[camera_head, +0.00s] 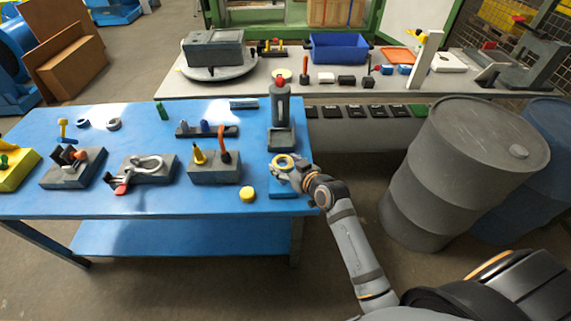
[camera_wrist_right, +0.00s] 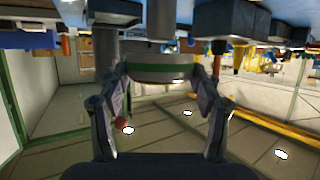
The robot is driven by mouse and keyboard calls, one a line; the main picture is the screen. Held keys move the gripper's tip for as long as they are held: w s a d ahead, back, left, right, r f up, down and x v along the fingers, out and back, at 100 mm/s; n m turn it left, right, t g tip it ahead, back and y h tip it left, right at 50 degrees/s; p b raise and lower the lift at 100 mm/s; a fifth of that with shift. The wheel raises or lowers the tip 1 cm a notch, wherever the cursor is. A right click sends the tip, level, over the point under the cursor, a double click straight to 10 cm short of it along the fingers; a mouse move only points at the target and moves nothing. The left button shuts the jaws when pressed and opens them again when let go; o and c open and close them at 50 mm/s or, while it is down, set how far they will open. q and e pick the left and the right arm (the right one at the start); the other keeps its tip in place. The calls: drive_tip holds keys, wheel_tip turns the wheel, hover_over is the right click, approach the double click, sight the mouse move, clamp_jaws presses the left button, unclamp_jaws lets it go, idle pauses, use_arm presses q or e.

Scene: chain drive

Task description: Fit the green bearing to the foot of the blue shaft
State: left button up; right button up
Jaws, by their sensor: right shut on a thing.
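My right gripper (camera_head: 284,168) is at the right end of the blue table, beside a yellow ring. In the right wrist view its two fingers (camera_wrist_right: 160,85) close on a round grey part with a green band, which I take for the green bearing (camera_wrist_right: 160,67). The bearing's colour cannot be made out in the head view. Small blue upright pegs (camera_head: 205,126) stand in a dark rack at the table's middle; I cannot tell whether one is the blue shaft. My left gripper is not in view.
A grey press-like stand (camera_head: 281,110) rises just behind the right gripper. A grey drum (camera_head: 465,150) stands right of the table.

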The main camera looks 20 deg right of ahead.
sight(286, 185)
drive_tip(key=shift+r+p, duration=0.1)
drive_tip(key=shift+p, duration=0.4)
idle(0.9)
drive_tip(key=shift+f+b, duration=2.8)
drive_tip(key=shift+f, duration=0.9)
drive_tip(key=o, duration=1.4)
drive_tip(key=shift+o, duration=0.6)
drive_tip(key=shift+f, duration=0.1)
drive_tip(key=shift+s, duration=0.15)
drive_tip(key=v, duration=1.2)
